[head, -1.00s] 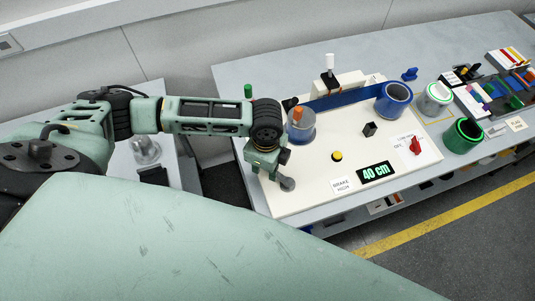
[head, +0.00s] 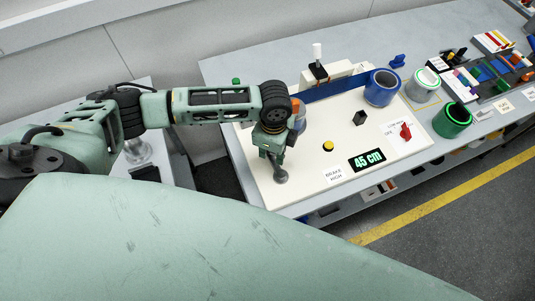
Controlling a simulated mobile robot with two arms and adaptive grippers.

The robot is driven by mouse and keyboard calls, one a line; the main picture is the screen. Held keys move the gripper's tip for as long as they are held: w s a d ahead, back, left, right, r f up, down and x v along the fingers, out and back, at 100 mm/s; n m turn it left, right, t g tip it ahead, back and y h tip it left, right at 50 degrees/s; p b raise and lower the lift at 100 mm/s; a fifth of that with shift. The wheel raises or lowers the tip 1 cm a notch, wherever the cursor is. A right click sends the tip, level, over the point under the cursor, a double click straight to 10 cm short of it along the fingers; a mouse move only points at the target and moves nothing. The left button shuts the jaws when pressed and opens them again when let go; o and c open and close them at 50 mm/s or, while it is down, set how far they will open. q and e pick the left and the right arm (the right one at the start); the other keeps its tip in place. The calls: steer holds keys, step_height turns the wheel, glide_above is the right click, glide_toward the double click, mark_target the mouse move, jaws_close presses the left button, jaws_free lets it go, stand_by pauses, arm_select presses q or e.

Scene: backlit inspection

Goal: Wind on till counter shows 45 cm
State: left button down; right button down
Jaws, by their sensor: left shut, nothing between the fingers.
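The lit counter (head: 367,160) on the white panel (head: 300,195) reads 45 cm in green. A blue band (head: 340,86) runs along the panel's back to the blue reel (head: 383,88). At its left end a clear spool with an orange knob (head: 297,104) is mostly hidden behind my left arm. My left gripper (head: 276,160) is shut and empty over the panel's left part. A round grey knob (head: 281,177) shows just below it; I cannot tell whether they touch. My right gripper is not in view.
A yellow button (head: 328,146), a black block (head: 359,118) and a red switch (head: 405,131) stand on the panel. A label reading BRAKE HIGH (head: 334,174) lies at the front. A green-rimmed reel (head: 453,119) and a pale reel (head: 422,85) stand right of it.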

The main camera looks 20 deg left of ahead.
arm_select(q)
steer(key=shift+w+d, duration=0.35)
steer(key=shift+w, duration=0.1)
steer(key=shift+w+d, duration=0.5)
steer(key=shift+d, duration=0.2)
steer(key=shift+w+d, duration=0.15)
steer(key=shift+d, duration=0.05)
steer(key=c, duration=2.5)
jaws_free()
steer(key=shift+c, duration=0.2)
steer(key=o, duration=0.4)
steer(key=shift+a, duration=0.1)
steer(key=shift+c, duration=0.2)
steer(key=o, duration=0.7)
steer(key=shift+o, duration=0.2)
